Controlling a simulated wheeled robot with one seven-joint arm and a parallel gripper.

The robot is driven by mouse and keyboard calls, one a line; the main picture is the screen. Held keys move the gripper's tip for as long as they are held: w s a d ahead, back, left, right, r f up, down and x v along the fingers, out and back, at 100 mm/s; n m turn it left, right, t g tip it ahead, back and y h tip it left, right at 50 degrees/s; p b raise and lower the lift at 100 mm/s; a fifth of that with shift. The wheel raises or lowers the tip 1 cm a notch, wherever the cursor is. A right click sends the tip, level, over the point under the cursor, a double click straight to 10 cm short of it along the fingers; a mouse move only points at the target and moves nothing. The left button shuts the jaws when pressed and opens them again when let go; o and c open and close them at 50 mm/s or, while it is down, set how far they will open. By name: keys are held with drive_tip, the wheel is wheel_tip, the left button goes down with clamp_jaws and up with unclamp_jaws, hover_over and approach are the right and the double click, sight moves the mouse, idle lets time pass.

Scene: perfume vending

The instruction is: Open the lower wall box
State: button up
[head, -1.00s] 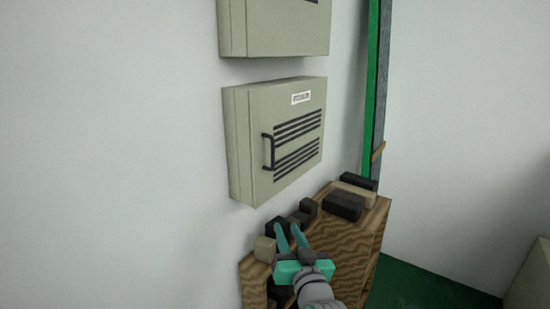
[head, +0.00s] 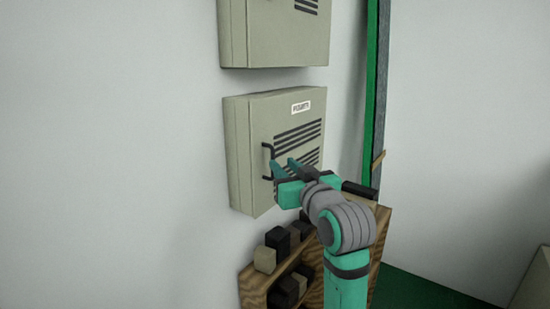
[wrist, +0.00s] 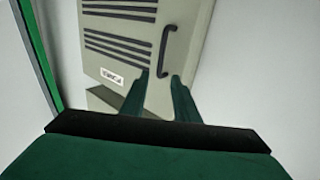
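The lower wall box (head: 250,126) is a beige cabinet on the white wall, with dark slats and a small white label. Its door looks shut. A dark bar handle (head: 265,153) is upright on the left side of the door. My gripper (head: 282,164) is open, with its teal fingers pointing at the door close to the handle. In the wrist view, the handle (wrist: 169,40) shows ahead of my fingertips (wrist: 162,78), its near end appearing between them. I cannot tell whether the fingers reach around it. My arm hides the door's lower right part.
A second beige wall box (head: 250,35) hangs above. A wooden shelf (head: 252,278) with several dark and tan blocks stands below. A green and grey post (head: 372,90) stands to the right. The wall to the left is bare.

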sight(273, 155)
drive_tip(key=x, duration=0.6)
drive_tip(key=shift+w+a, duration=0.1)
drive_tip(key=shift+w, duration=0.5)
drive_tip(key=shift+a, duration=0.1)
clamp_jaws()
